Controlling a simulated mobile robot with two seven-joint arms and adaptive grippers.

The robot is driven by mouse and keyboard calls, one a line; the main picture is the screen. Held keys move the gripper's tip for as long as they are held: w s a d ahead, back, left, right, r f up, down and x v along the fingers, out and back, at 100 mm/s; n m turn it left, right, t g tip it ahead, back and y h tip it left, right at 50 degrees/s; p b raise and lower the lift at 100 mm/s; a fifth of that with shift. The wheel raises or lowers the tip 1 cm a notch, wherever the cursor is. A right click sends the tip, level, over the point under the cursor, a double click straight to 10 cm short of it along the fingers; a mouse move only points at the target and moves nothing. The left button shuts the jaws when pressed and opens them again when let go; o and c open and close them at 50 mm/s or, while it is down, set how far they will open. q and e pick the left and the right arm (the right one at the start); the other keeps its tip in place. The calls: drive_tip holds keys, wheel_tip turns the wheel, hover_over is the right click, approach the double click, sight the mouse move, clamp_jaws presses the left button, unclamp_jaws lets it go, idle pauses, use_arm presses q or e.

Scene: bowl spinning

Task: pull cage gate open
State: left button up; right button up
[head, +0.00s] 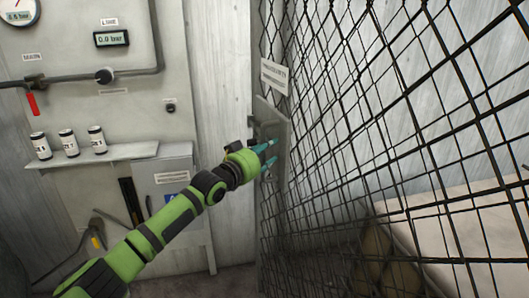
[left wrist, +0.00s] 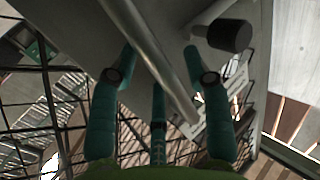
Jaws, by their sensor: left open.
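The black mesh cage gate (head: 345,130) fills the right half of the head view. A grey plate (head: 271,118) is on its left edge and also shows in the left wrist view (left wrist: 85,8). My left gripper (head: 271,152), with teal fingers, is open in front of this plate. In the left wrist view, a grey bar handle (left wrist: 150,50) runs slanting between the open fingers, which are not closed on it. A dark round knob (left wrist: 230,35) sticks out to the right of the bar. Contact with the handle cannot be told. My right gripper is not in view.
A pale wall panel with a gauge (head: 18,10), a display (head: 111,39) and a pipe is at the left. A shelf (head: 110,155) holds several small canisters. A sign (head: 274,76) hangs on the mesh. Brown sacks (head: 372,255) lie behind the mesh.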

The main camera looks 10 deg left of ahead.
use_arm(q)
drive_tip(key=shift+s, duration=0.1)
drive_tip(key=v, duration=1.2)
